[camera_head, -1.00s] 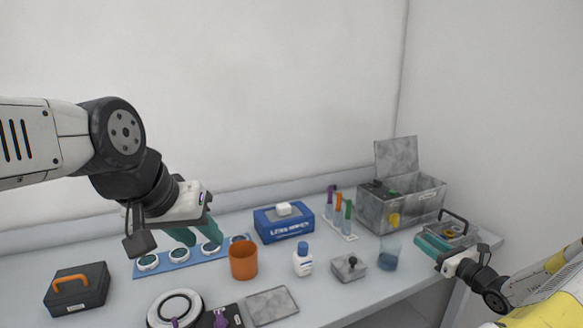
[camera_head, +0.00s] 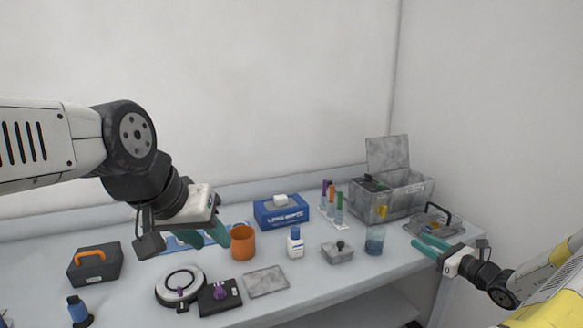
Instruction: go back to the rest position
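My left gripper (camera_head: 204,238) hangs in the air at the left, over the blue strip with white discs (camera_head: 175,248). Its teal fingers are apart with nothing seen between them, and they hide part of the strip. An orange cup (camera_head: 243,242) stands just to the right of the fingers. My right gripper (camera_head: 426,246) is at the right end of the table, in front of a grey tray with a dark handle (camera_head: 436,224). Its teal fingers are apart and appear empty.
The table holds a black case (camera_head: 95,268), a round device (camera_head: 180,285), a grey plate (camera_head: 266,281), a white bottle (camera_head: 295,243), a lidded grey block (camera_head: 337,254), a glass beaker (camera_head: 374,241), a blue box (camera_head: 281,214), tubes (camera_head: 338,207) and an open grey bin (camera_head: 405,200).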

